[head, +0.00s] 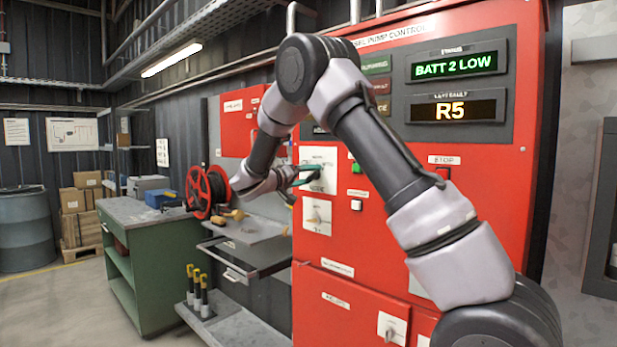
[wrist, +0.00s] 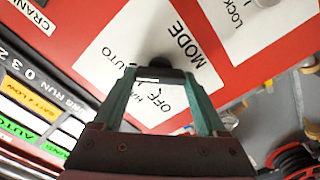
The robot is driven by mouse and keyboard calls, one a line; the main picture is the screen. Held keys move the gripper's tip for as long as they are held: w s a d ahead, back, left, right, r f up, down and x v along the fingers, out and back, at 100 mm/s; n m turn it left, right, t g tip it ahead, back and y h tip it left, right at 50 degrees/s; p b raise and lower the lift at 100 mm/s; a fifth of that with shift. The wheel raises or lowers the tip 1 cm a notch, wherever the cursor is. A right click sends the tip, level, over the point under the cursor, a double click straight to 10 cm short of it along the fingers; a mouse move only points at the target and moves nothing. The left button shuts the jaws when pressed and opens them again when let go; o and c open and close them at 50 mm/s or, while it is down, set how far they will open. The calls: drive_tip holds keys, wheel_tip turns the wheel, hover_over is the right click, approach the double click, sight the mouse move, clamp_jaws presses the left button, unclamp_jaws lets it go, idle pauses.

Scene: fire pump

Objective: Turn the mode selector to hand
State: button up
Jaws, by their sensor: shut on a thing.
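The mode selector (wrist: 155,68) is a dark knob on a white plate (wrist: 112,62) marked MODE, AUTO and OFF in the wrist view. A third label is mostly hidden by my gripper. In the head view the plate (head: 318,156) is on the red pump controller (head: 460,125). My gripper (wrist: 161,78) has its two green fingers on either side of the knob and is shut on it. My gripper also shows in the head view (head: 314,173), reaching the plate from the left. I cannot tell which label the knob points at.
Below the mode plate is another white selector plate (head: 317,215). A green button (head: 356,168) and a white button (head: 356,205) sit to its right. The status display (head: 455,64) reads BATT 2 LOW. An open drawer (head: 245,262) and red hose reel (head: 207,190) stand left.

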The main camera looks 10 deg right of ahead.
drive_tip(key=shift+a+f+n, duration=0.1)
drive_tip(key=shift+f+n, duration=0.05)
drive_tip(key=shift+n, duration=4.15)
drive_tip(key=o, duration=1.3)
drive_tip(key=v, duration=1)
drive_tip(key=shift+s+a, duration=0.2)
drive_tip(key=shift+a, duration=0.1)
